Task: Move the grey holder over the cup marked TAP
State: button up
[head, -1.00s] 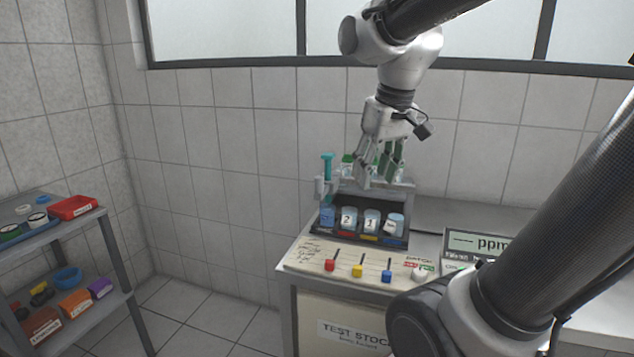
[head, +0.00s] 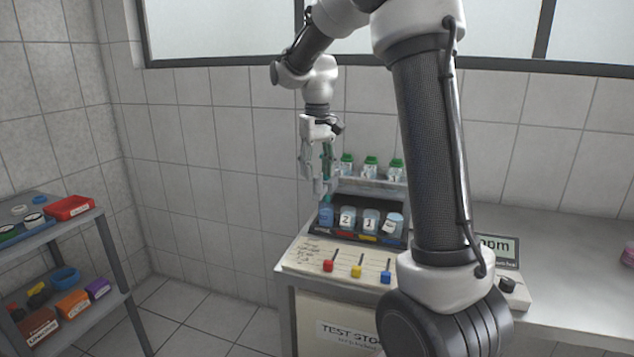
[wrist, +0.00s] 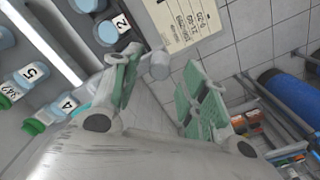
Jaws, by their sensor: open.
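My gripper (head: 319,184) is open above the left end of the bench rack; its two green-padded fingers (wrist: 162,72) also show in the wrist view. A short grey cylinder, apparently part of the grey holder (wrist: 159,66), shows between the fingertips; contact cannot be told. In the head view my gripper mostly hides the holder and its teal probe. Cups stand in the dark rack (head: 352,239): a blue one (head: 326,214) at left, cups marked 2 (head: 346,219) and 1 (head: 370,219), and one at right (head: 392,226) whose label I cannot read.
Green-capped bottles (head: 370,166) stand on the ledge behind the rack. Red, yellow and blue knobs (head: 357,271) sit on the front panel. A ppm display (head: 497,245) is to the right, partly behind my arm. A shelf with bins (head: 70,207) stands at left.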

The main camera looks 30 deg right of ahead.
aim_at(318, 176)
jog(key=shift+f, duration=1.95)
jog(key=shift+c, duration=0.2)
grip_shut()
